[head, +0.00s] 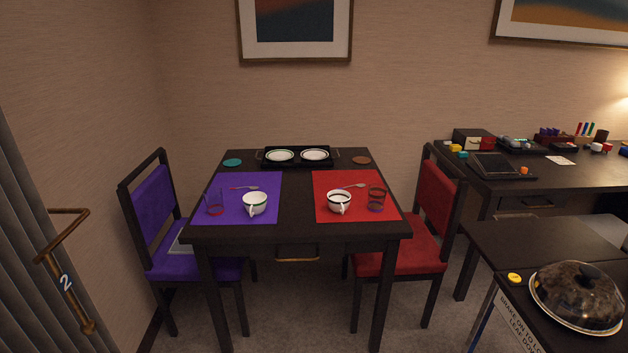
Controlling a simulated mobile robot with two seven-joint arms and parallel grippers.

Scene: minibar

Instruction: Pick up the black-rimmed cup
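The black-rimmed cup (339,201) is white and stands upright on the red mat (332,181), on the right side of the dark table (297,226). Its handle faces the near edge of the table. A similar white cup (255,204) stands on the purple mat (225,186) to the left; its rim looks thinner and greenish. Neither of my grippers is in view.
A glass (377,199) and a spoon (353,185) are close to the black-rimmed cup. A black tray (297,164) with two plates stands at the back. Purple (155,207) and red (436,199) chairs flank the table. A trolley with a domed dish (577,295) stands front right.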

